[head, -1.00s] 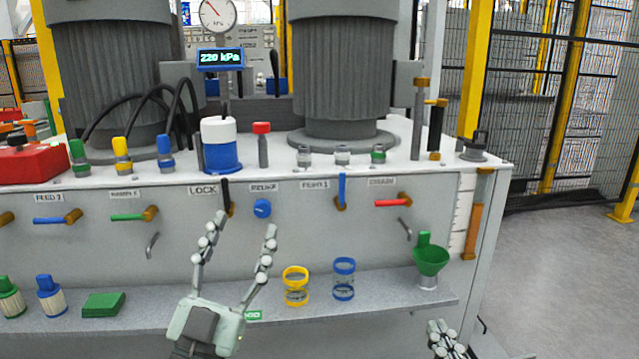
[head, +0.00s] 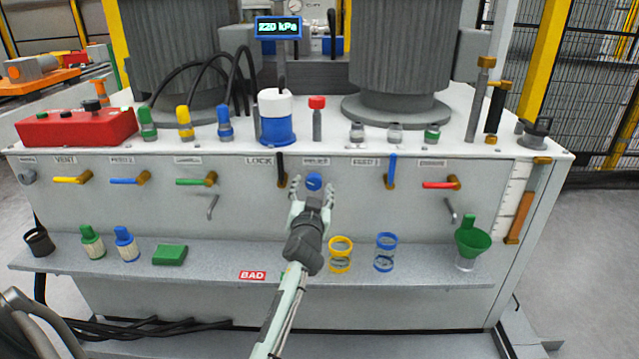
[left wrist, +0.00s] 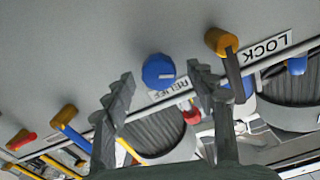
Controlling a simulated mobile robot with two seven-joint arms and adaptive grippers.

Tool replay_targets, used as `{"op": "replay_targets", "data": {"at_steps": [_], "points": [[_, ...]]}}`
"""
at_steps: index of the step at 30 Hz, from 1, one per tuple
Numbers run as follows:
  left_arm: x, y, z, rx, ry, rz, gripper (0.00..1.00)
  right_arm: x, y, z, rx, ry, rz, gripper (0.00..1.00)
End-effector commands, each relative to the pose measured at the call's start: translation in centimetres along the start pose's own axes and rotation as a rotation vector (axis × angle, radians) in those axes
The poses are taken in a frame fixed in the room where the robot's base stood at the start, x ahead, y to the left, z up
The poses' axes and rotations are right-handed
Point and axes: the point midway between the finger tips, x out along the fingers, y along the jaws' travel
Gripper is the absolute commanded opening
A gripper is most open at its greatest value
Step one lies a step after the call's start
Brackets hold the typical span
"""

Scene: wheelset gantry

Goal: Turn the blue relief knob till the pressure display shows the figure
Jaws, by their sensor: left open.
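The blue relief knob (head: 313,182) sits on the grey front panel under its label, right of the black LOCK lever (head: 281,170). My left gripper (head: 312,188) is open in front of the panel, its fingers to either side of the knob in the head view. In the left wrist view the knob (left wrist: 158,70) shows beyond and between the open fingertips (left wrist: 160,82), with no contact visible. The pressure display (head: 278,27) reads 220 kPa. My right gripper is not in view.
Coloured levers flank the knob, such as a blue-handled one (head: 391,170) to the right. Below, a shelf (head: 210,272) carries a yellow ring-shaped part (head: 340,252), a blue one (head: 385,250) and a green funnel (head: 472,240). The panel around the knob is clear.

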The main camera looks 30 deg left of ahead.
Motion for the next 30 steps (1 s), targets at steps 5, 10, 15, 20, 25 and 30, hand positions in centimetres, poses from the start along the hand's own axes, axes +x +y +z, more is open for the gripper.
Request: {"op": "replay_targets", "data": {"at_steps": [5,10,15,20,25,30], "points": [[1.9,0.0,-0.1,0.001,0.002,0.000,0.56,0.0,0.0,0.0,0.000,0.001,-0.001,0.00],[2.3,0.0,-0.1,0.000,0.002,0.001,0.56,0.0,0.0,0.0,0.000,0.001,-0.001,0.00],[2.3,0.0,-0.1,0.000,0.002,0.001,0.55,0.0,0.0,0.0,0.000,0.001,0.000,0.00],[2.3,0.1,-0.1,0.000,0.002,0.001,0.35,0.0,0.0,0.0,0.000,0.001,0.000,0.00],[2.3,0.1,-0.1,0.000,0.002,0.002,0.14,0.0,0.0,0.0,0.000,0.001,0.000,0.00],[2.2,0.1,0.0,0.002,0.002,0.002,0.06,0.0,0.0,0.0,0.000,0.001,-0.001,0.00]]}}
